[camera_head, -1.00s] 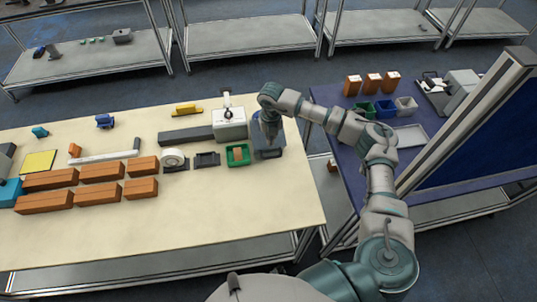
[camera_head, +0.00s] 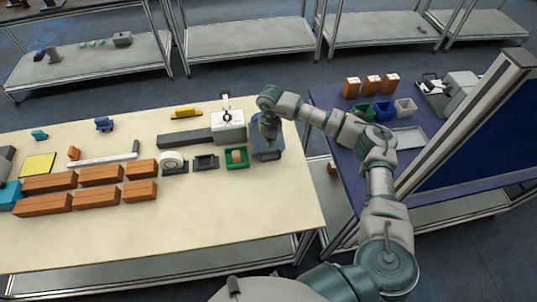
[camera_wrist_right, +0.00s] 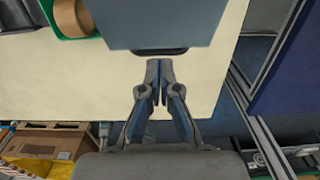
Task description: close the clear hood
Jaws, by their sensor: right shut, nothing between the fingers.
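A grey-blue box-like unit (camera_head: 268,151), which I take to be the hood, stands near the right end of the cream table. Its panel looks more grey than clear. In the right wrist view, a broad grey-blue panel (camera_wrist_right: 175,22) fills the top middle, with a dark handle-like strip along its lower edge. My right gripper (camera_head: 270,138) is over this unit in the head view. In the wrist view, its fingertips (camera_wrist_right: 160,64) are together and empty, just below the dark strip; I cannot tell whether they touch it. How far the hood stands open is unclear. My left gripper is out of view.
A green tray (camera_head: 228,165) with a brown item sits just left of the unit. A white machine (camera_head: 229,136) stands behind. Several brown boxes (camera_head: 43,203) line the left. The blue table (camera_head: 350,180) is to the right. The cream table's front is bare.

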